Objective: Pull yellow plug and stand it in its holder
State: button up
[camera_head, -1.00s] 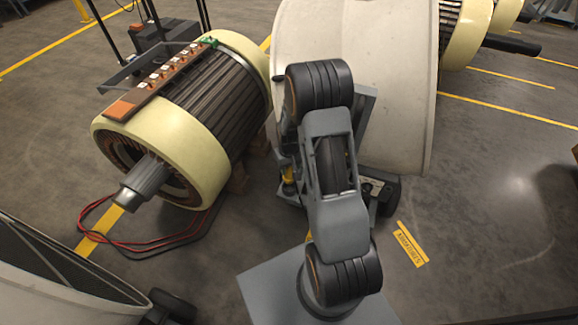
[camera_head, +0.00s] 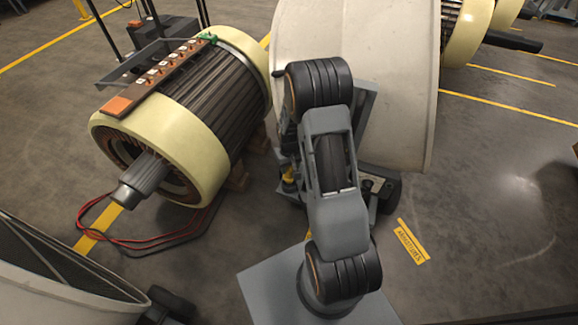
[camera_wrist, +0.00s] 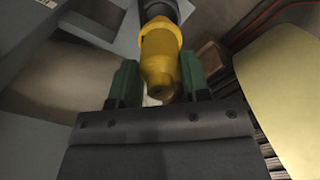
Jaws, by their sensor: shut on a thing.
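The yellow plug (camera_wrist: 160,55) is a rounded yellow body at the top middle of the wrist view. Its far end meets a dark round part (camera_wrist: 166,10). My gripper (camera_wrist: 158,78) has two green fingers, one on each side of the plug, and is shut on it. In the head view, a small patch of the yellow plug (camera_head: 288,176) shows left of my arm, low beside the big pale drum. My arm hides most of the area around it, and the fingers do not show there. I cannot make out the plug's holder for certain.
A rotor with cream end rings (camera_head: 225,135) stands on the left. Red and black cables (camera_head: 125,240) lie on the floor below it. A large pale drum (camera_head: 400,90) stands behind my arm. Open floor (camera_head: 490,220) lies to the right, with a yellow label.

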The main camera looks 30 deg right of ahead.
jog(key=shift+f, duration=0.2)
jog(key=shift+f+b, duration=0.3)
jog(key=shift+b, duration=0.05)
jog(key=shift+f, duration=0.2)
dwell(0.4)
jog(key=shift+f+b, duration=0.35)
jog(key=shift+b, duration=0.05)
jog(key=shift+f, duration=0.4)
dwell(0.4)
jog(key=shift+f+b, duration=0.8)
jog(key=shift+b, duration=0.05)
jog(key=o, duration=0.9)
